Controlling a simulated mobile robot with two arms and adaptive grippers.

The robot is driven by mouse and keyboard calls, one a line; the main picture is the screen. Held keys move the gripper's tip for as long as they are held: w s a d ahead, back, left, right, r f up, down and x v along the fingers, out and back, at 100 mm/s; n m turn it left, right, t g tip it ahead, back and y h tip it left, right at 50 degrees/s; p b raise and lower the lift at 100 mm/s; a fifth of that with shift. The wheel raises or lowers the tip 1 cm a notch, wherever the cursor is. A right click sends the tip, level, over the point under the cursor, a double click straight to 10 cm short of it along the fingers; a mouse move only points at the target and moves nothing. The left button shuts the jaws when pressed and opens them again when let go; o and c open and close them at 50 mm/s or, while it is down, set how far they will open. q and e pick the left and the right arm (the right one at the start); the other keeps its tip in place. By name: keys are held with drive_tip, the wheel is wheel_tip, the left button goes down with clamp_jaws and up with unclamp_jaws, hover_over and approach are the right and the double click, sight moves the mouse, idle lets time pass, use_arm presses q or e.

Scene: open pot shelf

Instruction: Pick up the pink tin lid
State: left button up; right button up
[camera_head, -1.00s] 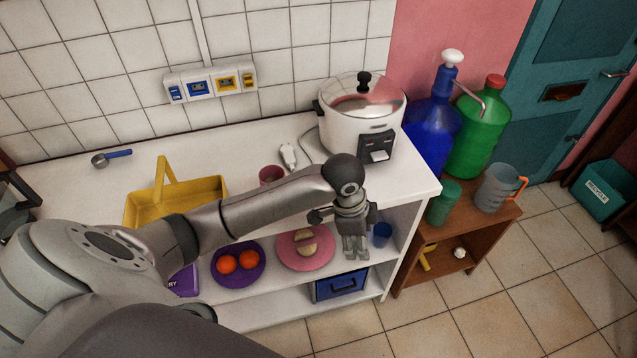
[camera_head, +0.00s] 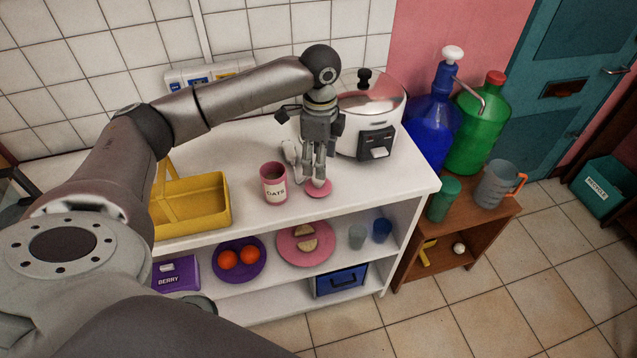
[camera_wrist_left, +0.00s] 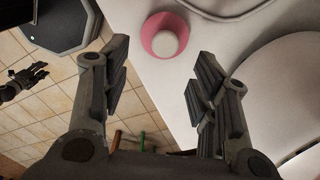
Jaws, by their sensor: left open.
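The pink tin lid (camera_head: 319,192) lies on the white counter top, right of the pink oats tin (camera_head: 274,186). It is a small round disc with a pale knob, and the left wrist view also shows the lid (camera_wrist_left: 151,43). My left gripper (camera_head: 318,178) points down just above the lid, its fingertips partly covering it in the head view. In the left wrist view its fingers (camera_wrist_left: 160,75) are apart with nothing between them, and the lid is beyond the tips. My right gripper (camera_wrist_left: 24,80) shows small and dark at the left wrist view's left edge; its jaws are unclear.
A white rice cooker (camera_head: 350,130) stands close behind my left gripper, with a white plug (camera_head: 289,151) and cord beside it. A yellow basket (camera_head: 195,208) is at left. The shelf below holds a pink plate (camera_head: 290,252), a purple plate (camera_head: 222,268) and cups.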

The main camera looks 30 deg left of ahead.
sight(318, 183)
use_arm(q)
wheel_tip(318, 183, down, 2)
drive_tip(key=shift+f, duration=0.1)
drive_tip(key=shift+a+f+p, duration=0.1)
drive_tip(key=shift+f+p, duration=0.25)
drive_tip(key=shift+f, duration=0.2)
drive_tip(key=f, duration=0.4)
drive_tip(key=shift+w+a+f+p, duration=0.15)
drive_tip(key=shift+a+f+p, duration=0.1)
drive_tip(key=shift+p, duration=0.15)
drive_tip(key=shift+r, duration=0.1)
drive_tip(key=shift+c, duration=0.4)
drive_tip(key=c, duration=1.1)
drive_tip(key=shift+r, duration=0.1)
